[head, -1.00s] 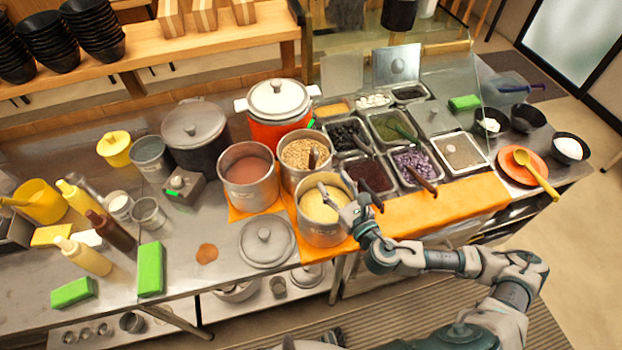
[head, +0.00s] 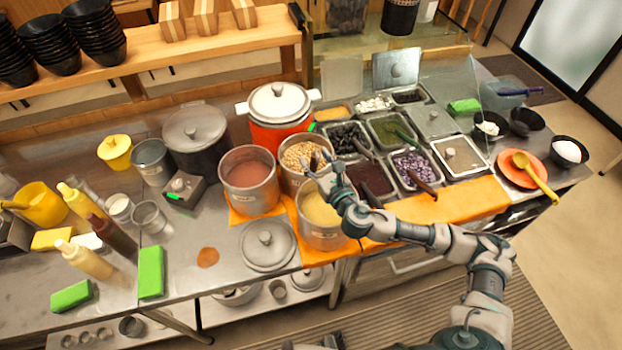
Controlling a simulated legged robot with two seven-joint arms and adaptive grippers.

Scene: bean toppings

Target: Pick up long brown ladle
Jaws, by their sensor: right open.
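A ladle with a short dark brown handle (head: 315,161) stands in the metal pot of tan beans (head: 302,182). Two more brown handles lean out of the topping trays: one (head: 424,186) over the purple beans, one (head: 370,196) over the dark red beans. I cannot tell for sure which is the long brown ladle. My right gripper (head: 319,165) is open at the tan bean pot's right side, its fingers close to that pot's ladle handle. I cannot tell whether they touch it. My left gripper is not in view.
A pot of yellow contents (head: 318,212) stands below my right gripper, partly behind my arm. A pot of reddish paste (head: 249,175) and an orange pot with a lid (head: 279,108) stand close by. A loose lid (head: 267,246) lies on the counter at the front.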

